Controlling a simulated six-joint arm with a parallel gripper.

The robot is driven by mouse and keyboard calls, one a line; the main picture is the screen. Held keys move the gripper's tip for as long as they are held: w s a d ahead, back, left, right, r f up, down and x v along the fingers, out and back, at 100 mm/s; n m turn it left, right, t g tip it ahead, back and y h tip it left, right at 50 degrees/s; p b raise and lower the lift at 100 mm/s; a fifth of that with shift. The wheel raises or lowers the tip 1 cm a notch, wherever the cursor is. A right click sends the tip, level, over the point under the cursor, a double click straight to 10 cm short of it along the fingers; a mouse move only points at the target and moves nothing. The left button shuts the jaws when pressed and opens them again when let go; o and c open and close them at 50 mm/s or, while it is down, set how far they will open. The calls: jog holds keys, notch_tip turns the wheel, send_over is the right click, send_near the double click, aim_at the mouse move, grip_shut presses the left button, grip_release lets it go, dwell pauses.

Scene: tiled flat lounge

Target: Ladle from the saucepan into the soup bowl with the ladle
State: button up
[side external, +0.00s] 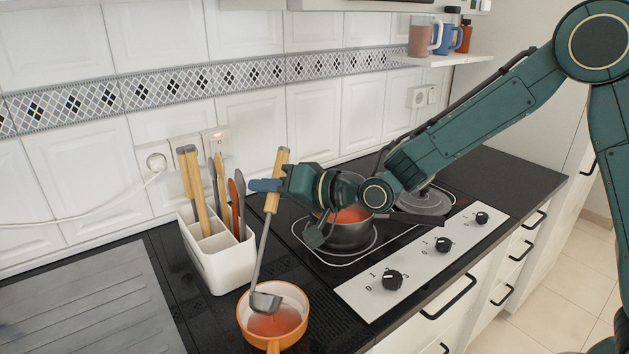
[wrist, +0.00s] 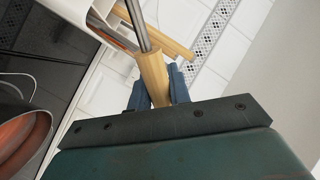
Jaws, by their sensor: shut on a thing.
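My gripper (side external: 268,186) is shut on the wooden handle of the ladle (side external: 261,250), which hangs steeply down. In the wrist view, my gripper (wrist: 157,90) has its blue fingers on either side of the wooden handle of the ladle (wrist: 152,72). The ladle's grey head is at the opening of the orange soup bowl (side external: 244,317), over or inside it; I cannot tell if it touches. Red soup shows in that bowl. The dark saucepan (side external: 349,236) holds red soup and sits on the hob, partly hidden behind my gripper. It also shows at the wrist view's lower left (wrist: 48,122).
A white utensil caddy (side external: 226,265) with several tools stands close left of the ladle. A lidded pan (side external: 424,203) sits farther back on the hob. The knob panel (side external: 400,275) lies right of the soup bowl. A ribbed drainboard (side external: 85,300) is clear at left.

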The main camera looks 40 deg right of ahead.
jog(key=w+d+f+m+g+y, duration=0.1)
jog(key=w+d+f+m, duration=0.1)
jog(key=f, duration=0.4)
jog(key=w+d+f+m+g, duration=0.1)
jog(key=w+d+f+m, duration=0.1)
jog(key=f, duration=0.4)
jog(key=shift+w+d+f+m+y, duration=0.35)
jog(key=shift+d+m, duration=0.35)
jog(key=shift+m, duration=0.5)
dwell(2.5)
jog(key=shift+f, duration=0.25)
dwell(0.4)
jog(key=shift+d, duration=0.1)
dwell(1.3)
